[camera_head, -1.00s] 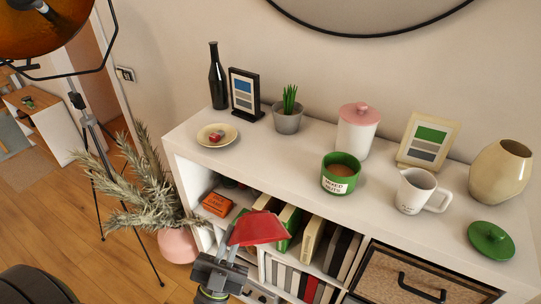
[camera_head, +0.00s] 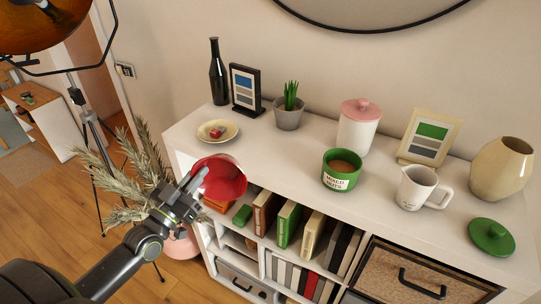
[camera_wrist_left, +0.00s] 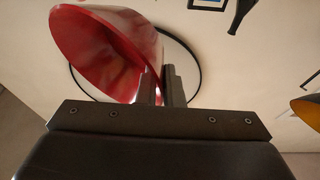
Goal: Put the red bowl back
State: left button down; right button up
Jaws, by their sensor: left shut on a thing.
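The red bowl (camera_head: 222,177) is held tilted at the front left edge of the white shelf (camera_head: 285,160), with its opening partly facing the head camera. My left gripper (camera_head: 196,184) is shut on the bowl's rim at its left side. In the left wrist view the bowl (camera_wrist_left: 105,50) fills the upper left, and the gripper's fingers (camera_wrist_left: 160,86) meet at its rim. The bowl hides part of the shelf's upper left compartment. My right gripper is not in view.
Free top lies between plate and green pot.

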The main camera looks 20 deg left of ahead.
pick_arm(q)
jog(key=w+d+f+g, duration=0.1)
jog(key=w+d+f+g+h, duration=0.1)
jog(key=shift+d+g, duration=0.2)
jog(key=shift+g, duration=0.1)
jog(key=shift+d+h, duration=0.3)
jog(key=shift+d, duration=0.05)
jog(key=d+g, duration=0.1)
jog(key=d, duration=0.1)
jog(key=s+d+g+h, duration=0.1)
jog(key=d, duration=0.2)
jog(key=d+m+g+h, duration=0.1)
jog(key=d+g, duration=0.1)
jog(key=shift+s+d+r, duration=0.25)
jog(key=shift+s, duration=0.15)
jog(key=s+d+r+m+g+h, duration=0.2)
jog(key=s+d+r+g+h, duration=0.15)
jog(key=s+d, duration=0.35)
jog(key=n+g+y, duration=0.4)
jog(key=y, duration=0.1)
send_near(245, 189)
jog(key=s+d+f, duration=0.3)
jog(key=f, duration=0.1)
jog(key=a+r+g, duration=0.3)
jog(key=a+r, duration=0.1)
jog(key=a, duration=0.4)
jog(key=shift+a+r+h, duration=0.15)
jog(key=shift+a+h, duration=0.05)
jog(key=shift+h, duration=0.15)
